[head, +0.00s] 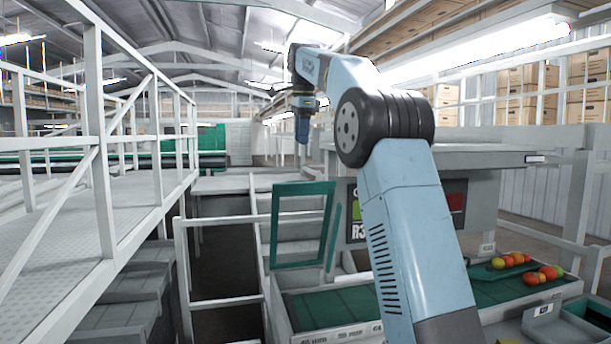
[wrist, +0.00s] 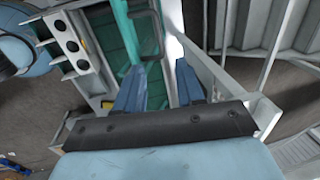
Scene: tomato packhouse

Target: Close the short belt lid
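The short belt lid (head: 275,228) is a green rectangular frame. It stands raised, close to upright, at the left of the green belt (head: 335,304) in the head view. In the wrist view the lid appears as a green bar (wrist: 127,32) ahead of the fingers, with a dark handle-like loop beside it. My gripper (head: 303,129) points down, above and behind the lid in the head view. In the wrist view its two blue fingers (wrist: 160,84) are spread apart with nothing clearly held between them. Whether a finger touches the lid cannot be told.
Several tomatoes (head: 515,261) lie on the belt's right part. A white railing (head: 222,218) stands left of the lid, and a walkway (head: 75,215) runs farther left. A panel with a dark display (head: 455,200) stands behind the belt. Labelled bins line the front.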

